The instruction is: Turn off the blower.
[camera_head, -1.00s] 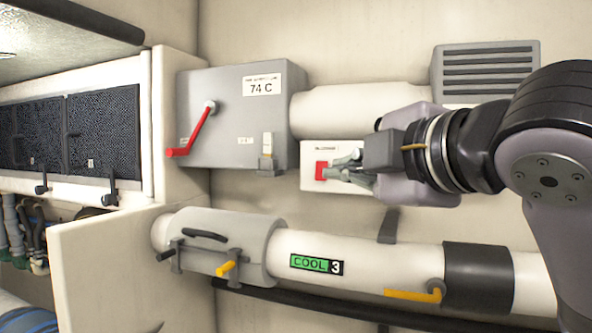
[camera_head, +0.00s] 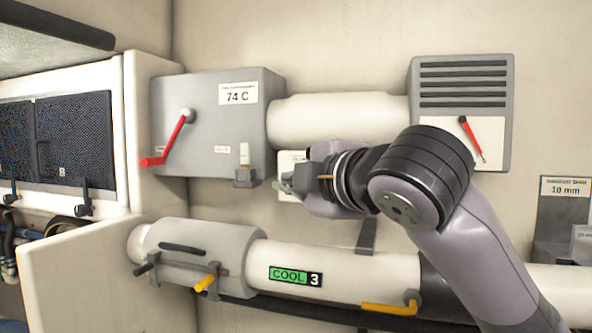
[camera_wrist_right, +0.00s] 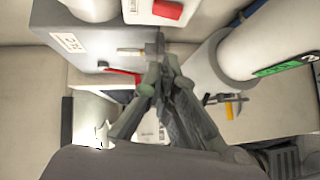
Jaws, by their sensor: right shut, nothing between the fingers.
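A small white panel (camera_head: 291,162) is on the wall right of the grey box; its label is too small to read, and my right gripper hides most of it in the head view. In the right wrist view the panel (camera_wrist_right: 134,10) shows a red switch (camera_wrist_right: 168,9) at the top edge. I cannot tell the switch's position. My right gripper (camera_head: 277,184) is shut and empty, its tips near the panel's lower left edge. In the right wrist view its fingertips (camera_wrist_right: 166,62) are together, apart from the switch. My left gripper is not in view.
The grey box (camera_head: 205,110) reads 74 C and has a red lever (camera_head: 168,140) and a small latch (camera_head: 245,170). A white pipe (camera_head: 345,274) with a COOL 3 label and yellow levers runs below. A vented box (camera_head: 462,90) hangs upper right.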

